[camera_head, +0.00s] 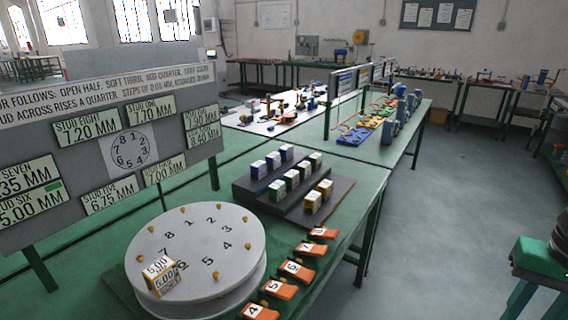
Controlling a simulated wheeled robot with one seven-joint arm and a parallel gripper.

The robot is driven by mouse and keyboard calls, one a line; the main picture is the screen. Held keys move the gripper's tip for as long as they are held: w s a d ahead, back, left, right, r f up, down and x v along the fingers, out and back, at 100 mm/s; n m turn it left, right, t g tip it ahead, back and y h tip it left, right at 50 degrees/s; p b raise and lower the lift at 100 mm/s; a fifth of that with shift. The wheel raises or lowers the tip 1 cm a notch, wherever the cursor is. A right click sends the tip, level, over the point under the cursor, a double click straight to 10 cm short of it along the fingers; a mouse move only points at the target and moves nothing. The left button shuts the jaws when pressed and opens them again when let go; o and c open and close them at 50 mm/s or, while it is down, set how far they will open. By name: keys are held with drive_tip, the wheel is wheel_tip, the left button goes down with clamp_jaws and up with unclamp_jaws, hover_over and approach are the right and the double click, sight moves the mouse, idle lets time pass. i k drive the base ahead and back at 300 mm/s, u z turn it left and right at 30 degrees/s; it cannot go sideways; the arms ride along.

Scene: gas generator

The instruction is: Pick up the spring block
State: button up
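No block in view carries a readable "spring" label, so I cannot tell which is the spring block. Several small blocks with white tops stand on a dark stepped rack (258,190) on the green table: blue ones (272,161) at the back, green ones (292,179) in the middle, yellow ones (318,197) in front. One yellow block (160,276) marked 5.00 sits on the front left of a round grey disc (205,235) with numbers and brass studs. My gripper is not in view.
Orange numbered tags (299,271) lie along the table's right edge. A board with millimetre labels (120,140) stands behind the disc. Another table (405,135) with blue and yellow parts is farther back. A green stool (540,262) stands at right. The floor between is clear.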

sight(286, 150)
drive_tip(key=z, duration=1.05)
drive_tip(key=i, duration=2.2)
drive_tip(key=u, duration=1.05)
drive_tip(key=i, duration=0.4)
drive_tip(key=u, duration=0.15)
